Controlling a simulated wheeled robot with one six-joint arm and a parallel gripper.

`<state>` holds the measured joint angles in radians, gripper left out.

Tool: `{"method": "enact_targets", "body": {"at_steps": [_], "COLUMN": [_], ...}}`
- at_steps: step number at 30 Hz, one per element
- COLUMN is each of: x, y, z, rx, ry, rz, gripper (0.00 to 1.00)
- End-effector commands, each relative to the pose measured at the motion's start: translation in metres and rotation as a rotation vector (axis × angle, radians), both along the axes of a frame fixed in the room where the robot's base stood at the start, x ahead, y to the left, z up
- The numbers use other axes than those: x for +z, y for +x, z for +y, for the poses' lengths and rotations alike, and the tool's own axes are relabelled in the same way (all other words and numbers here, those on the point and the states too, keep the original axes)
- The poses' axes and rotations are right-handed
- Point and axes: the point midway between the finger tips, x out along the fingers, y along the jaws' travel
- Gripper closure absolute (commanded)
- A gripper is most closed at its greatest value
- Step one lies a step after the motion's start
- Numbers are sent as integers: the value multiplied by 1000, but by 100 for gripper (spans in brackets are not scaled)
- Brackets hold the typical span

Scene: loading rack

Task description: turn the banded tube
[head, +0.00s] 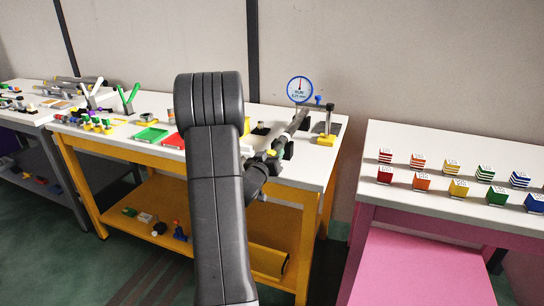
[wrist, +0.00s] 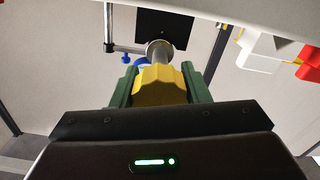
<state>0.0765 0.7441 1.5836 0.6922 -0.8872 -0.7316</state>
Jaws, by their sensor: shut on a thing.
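The banded tube (head: 292,127) is a grey bar lying at a slant near the right end of the yellow-framed bench. In the wrist view the green fingers of my gripper (wrist: 158,74) stand on both sides of a ribbed yellow part (wrist: 160,88), shut on it. A grey shaft (wrist: 159,57) runs on beyond it. In the head view my arm hides most of the near end of the tube, and my gripper shows only partly beside it. No band marks can be read clearly.
A round dial gauge (head: 300,89) stands behind the tube, with a post on a yellow base (head: 326,140) to its right. Green (head: 150,135) and red trays lie left of my arm. A pink-framed table (head: 450,153) with several coloured blocks stands at right, across a gap.

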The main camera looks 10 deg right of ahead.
Motion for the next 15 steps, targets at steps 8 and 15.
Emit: {"method": "enact_targets", "body": {"at_steps": [8,15], "x": [-4,-6], "y": [0,0], "z": [0,0], "rx": [0,0], "ry": [100,267], "rz": [-70,-183], "gripper": [81,81]}}
